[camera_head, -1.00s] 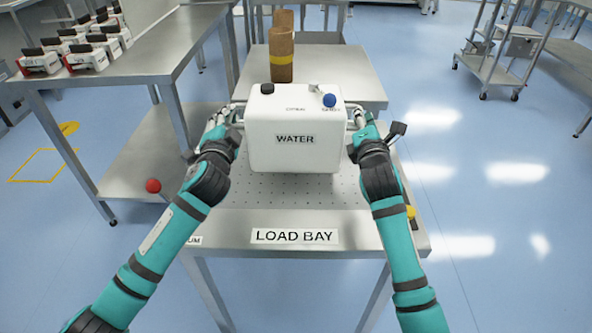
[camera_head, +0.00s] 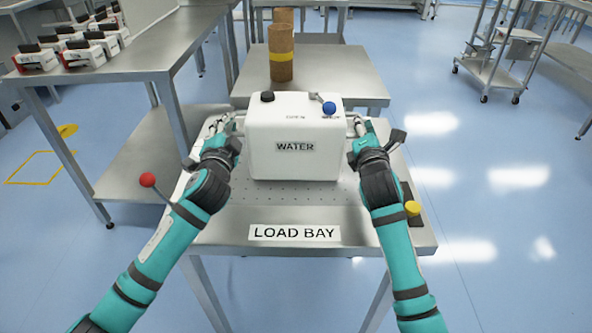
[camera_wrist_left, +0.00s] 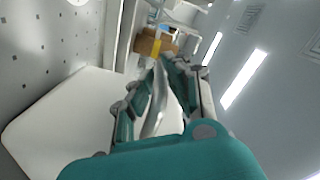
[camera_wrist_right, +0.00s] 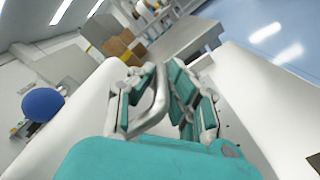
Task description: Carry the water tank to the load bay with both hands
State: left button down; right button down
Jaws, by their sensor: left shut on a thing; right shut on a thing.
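The white water tank (camera_head: 294,166), marked WATER, is upright over the perforated top of the load bay table (camera_head: 235,217), behind the LOAD BAY label (camera_head: 294,232). It has a black cap and a blue knob on top. My left gripper (camera_head: 231,123) is shut on the handle at the tank's left side. My right gripper (camera_head: 361,127) is shut on the handle at its right side. The tank's white body shows in the left wrist view (camera_wrist_left: 62,125) and the right wrist view (camera_wrist_right: 70,120). I cannot tell whether its underside touches the table.
A steel bench (camera_head: 130,62) with several red-and-white devices stands at the left. Behind the tank is another steel table (camera_head: 345,85) with brown cylinders (camera_head: 281,50). A red ball knob (camera_head: 147,180) and a yellow button (camera_head: 412,208) flank the load bay. A cart (camera_head: 500,60) stands back right.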

pick_arm(q)
jog(key=shift+a, duration=0.25)
pick_arm(e)
jog(key=shift+d, duration=0.25)
pick_arm(q)
jog(key=c, duration=1.8)
grip_release()
jog(key=shift+f+b, duration=0.3)
jog(key=shift+f, duration=0.05)
pick_arm(e)
jog(key=c, duration=1.8)
grip_release()
jog(key=shift+f, duration=0.4)
pick_arm(q)
jog(key=o, duration=0.5)
jog(key=shift+r, duration=0.2)
jog(key=shift+c, duration=0.2)
pick_arm(e)
jog(key=o, duration=0.5)
jog(key=shift+s+r, duration=0.1)
jog(key=shift+r, duration=0.05)
jog(key=shift+c, duration=0.2)
pick_arm(q)
jog(key=shift+s+a+r, duration=0.1)
jog(key=shift+s, duration=0.05)
pick_arm(e)
jog(key=shift+a+r, duration=0.1)
